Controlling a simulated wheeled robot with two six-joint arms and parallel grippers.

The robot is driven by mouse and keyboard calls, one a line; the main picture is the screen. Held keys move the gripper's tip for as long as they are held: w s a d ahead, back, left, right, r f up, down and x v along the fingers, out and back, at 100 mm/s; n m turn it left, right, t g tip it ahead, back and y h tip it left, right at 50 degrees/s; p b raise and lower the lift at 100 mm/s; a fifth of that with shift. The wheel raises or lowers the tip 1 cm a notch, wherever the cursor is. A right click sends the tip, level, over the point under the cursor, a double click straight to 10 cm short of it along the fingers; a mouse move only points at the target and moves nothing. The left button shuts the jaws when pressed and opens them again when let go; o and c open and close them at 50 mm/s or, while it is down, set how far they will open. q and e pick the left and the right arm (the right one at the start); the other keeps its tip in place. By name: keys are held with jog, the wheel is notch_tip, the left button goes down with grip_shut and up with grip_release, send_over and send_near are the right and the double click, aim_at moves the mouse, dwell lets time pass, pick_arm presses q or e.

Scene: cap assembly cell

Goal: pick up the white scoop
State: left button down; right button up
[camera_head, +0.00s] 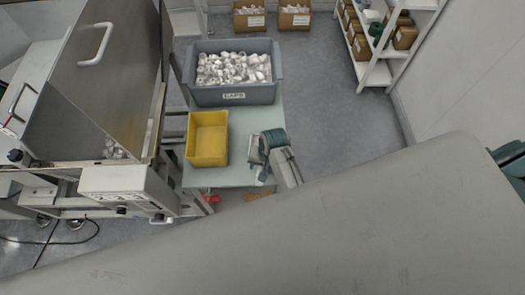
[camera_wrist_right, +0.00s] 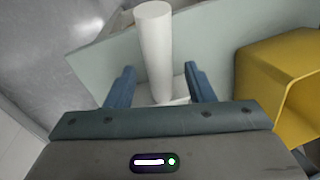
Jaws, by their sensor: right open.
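The white scoop shows in the right wrist view as a pale cylindrical handle (camera_wrist_right: 154,45) with a flat white part at its lower end. My right gripper (camera_wrist_right: 159,70) is open, its two blue fingers on either side of the handle's lower part, with visible gaps to both. I cannot tell how far the handle lies beyond the fingertips. In the head view the right gripper (camera_head: 256,154) is over the right side of the pale green table (camera_head: 237,178), right of the yellow bin, and mostly hides the scoop. My left gripper is not in view.
The yellow bin (camera_head: 208,139) stands just left of the right gripper; it also shows in the right wrist view (camera_wrist_right: 275,75). A grey tote of white caps (camera_head: 234,96) is behind. A steel machine (camera_head: 95,75) stands left. Floor right of the table is clear.

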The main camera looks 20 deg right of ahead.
jog(key=shift+a+f, duration=0.15)
jog(key=shift+f, duration=0.7)
jog(key=shift+w, duration=0.1)
jog(key=c, duration=1.1)
grip_shut()
jog(key=shift+r, duration=0.1)
